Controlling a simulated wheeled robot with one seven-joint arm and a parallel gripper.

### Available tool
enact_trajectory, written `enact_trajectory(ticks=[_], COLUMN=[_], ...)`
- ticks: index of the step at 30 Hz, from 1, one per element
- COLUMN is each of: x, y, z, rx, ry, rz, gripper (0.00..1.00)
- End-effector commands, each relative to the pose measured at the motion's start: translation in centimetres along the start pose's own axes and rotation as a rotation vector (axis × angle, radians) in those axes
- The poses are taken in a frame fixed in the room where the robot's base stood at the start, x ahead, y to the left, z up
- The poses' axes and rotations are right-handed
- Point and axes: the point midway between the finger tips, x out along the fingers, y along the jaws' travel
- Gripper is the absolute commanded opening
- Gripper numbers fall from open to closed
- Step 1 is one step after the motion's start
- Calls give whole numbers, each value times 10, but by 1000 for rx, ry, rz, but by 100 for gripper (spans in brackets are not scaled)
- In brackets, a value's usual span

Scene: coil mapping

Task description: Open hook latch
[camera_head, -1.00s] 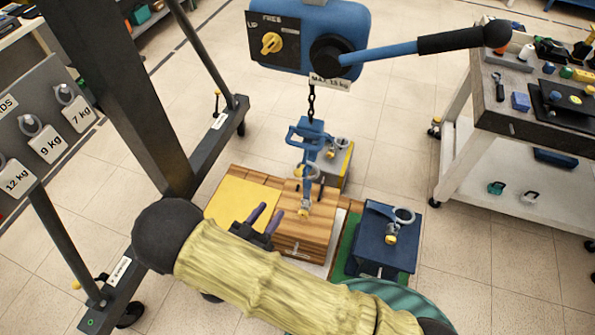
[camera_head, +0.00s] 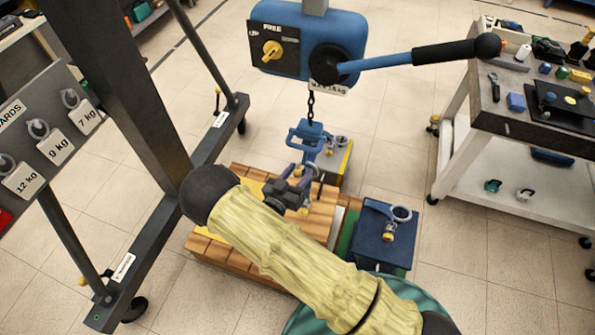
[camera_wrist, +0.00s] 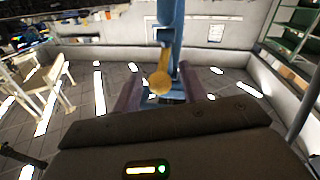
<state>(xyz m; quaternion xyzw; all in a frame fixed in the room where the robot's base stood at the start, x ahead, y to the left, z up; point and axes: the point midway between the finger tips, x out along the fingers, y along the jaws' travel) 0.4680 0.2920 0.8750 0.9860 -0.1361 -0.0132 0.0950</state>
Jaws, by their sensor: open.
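The blue hook (camera_head: 309,140) hangs by a dark chain from the blue hoist above a wooden block. In the wrist view the blue hook body (camera_wrist: 170,25) stands upright, and a yellow round-ended latch piece (camera_wrist: 160,80) shows on it. My gripper (camera_head: 291,172) is at the hook's lower part in the head view. In the wrist view its two purple fingers (camera_wrist: 160,88) stand apart, one on each side of the yellow piece, with gaps between. The hook's lower end is partly hidden by my gripper and hand.
The blue hoist (camera_head: 313,35) with a long lever is above. A dark blue block (camera_head: 372,240) with a ring stands to the right of the wooden block (camera_head: 318,222). A grey block (camera_head: 340,160) is behind. A tool cart (camera_head: 520,110) is at right; dark frame posts are at left.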

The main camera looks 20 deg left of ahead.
Motion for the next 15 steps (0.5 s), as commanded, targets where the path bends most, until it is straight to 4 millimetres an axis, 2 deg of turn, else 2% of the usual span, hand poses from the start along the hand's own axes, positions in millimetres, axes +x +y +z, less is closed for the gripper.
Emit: enact_trajectory(ticks=[8, 14, 15], x=[1, 1, 1], y=[0, 0, 0], z=[0, 0, 0], rx=[0, 0, 0], ry=[0, 0, 0], rz=[0, 1, 1], gripper=[40, 1, 0])
